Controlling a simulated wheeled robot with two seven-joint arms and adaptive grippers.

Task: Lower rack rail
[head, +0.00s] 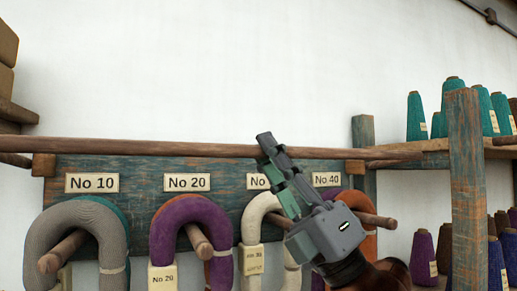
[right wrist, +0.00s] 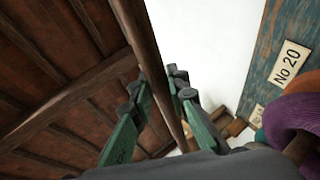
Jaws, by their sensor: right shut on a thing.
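The rack rail (head: 150,147) is a long brown wooden rod. In the head view it runs nearly level across the top of the blue-green rack board (head: 140,168), just above a wooden block (head: 43,165) at the left end and another block (head: 355,168) at the right; I cannot tell whether it touches them. My right gripper (head: 268,150) reaches up from the lower right and is shut on the rail, right of its middle. In the right wrist view the rail (right wrist: 142,45) passes between the green fingers (right wrist: 165,98). My left gripper is out of view.
Thick yarn hanks, grey (head: 75,225), purple (head: 185,225) and cream (head: 257,217), hang on wooden pegs under number plates. My right arm covers part of the plates. A shelf post (head: 465,190) and cones of thread (head: 453,92) stand at the right. The white wall above is bare.

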